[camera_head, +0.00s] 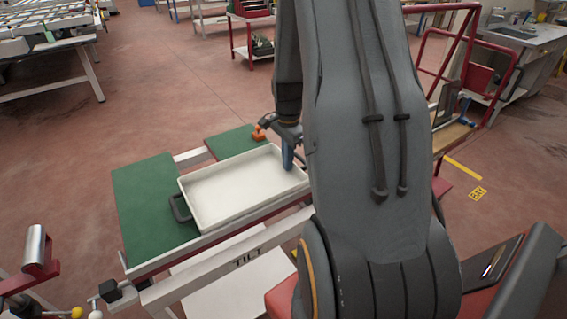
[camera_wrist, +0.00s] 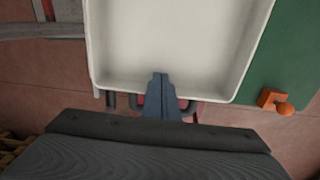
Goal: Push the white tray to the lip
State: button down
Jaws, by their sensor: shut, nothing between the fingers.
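The white tray (camera_head: 240,187) is shallow, rectangular and empty. It lies on the green-topped bench, with a dark handle at its left end in the head view. In the wrist view the tray (camera_wrist: 175,45) fills the upper middle, and a dark handle (camera_wrist: 187,106) shows at its near side. My gripper (camera_head: 288,158) is shut and points down at the tray's right end. In the wrist view its blue fingers (camera_wrist: 160,88) overlap the tray's near rim at the handle. I cannot tell whether they touch the tray. My arm hides part of the bench's right side.
The bench's green top (camera_head: 150,205) is bare left of the tray. An orange knob (camera_head: 258,133) stands on the green surface behind the tray; it also shows in the wrist view (camera_wrist: 276,102). A red-framed cart (camera_head: 450,120) stands at right.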

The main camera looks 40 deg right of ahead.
jog(key=shift+a, duration=0.5)
jog(key=a, duration=0.3)
jog(key=shift+w+r+p, duration=0.1)
jog(key=shift+w+p, duration=0.05)
jog(key=shift+p, duration=0.25)
notch_tip(320, 180, up, 10)
jog(key=b, duration=0.2)
jog(key=p, duration=0.1)
send_near(198, 211)
jog(key=d+r, duration=0.4)
jog(key=shift+n, duration=0.4)
notch_tip(198, 211, down, 10)
jog(key=shift+r+p, duration=0.1)
jog(key=shift+p, duration=0.85)
jog(key=shift+a+r+p, duration=0.1)
jog(key=shift+a+p, duration=0.45)
jog(key=shift+a, duration=1.4)
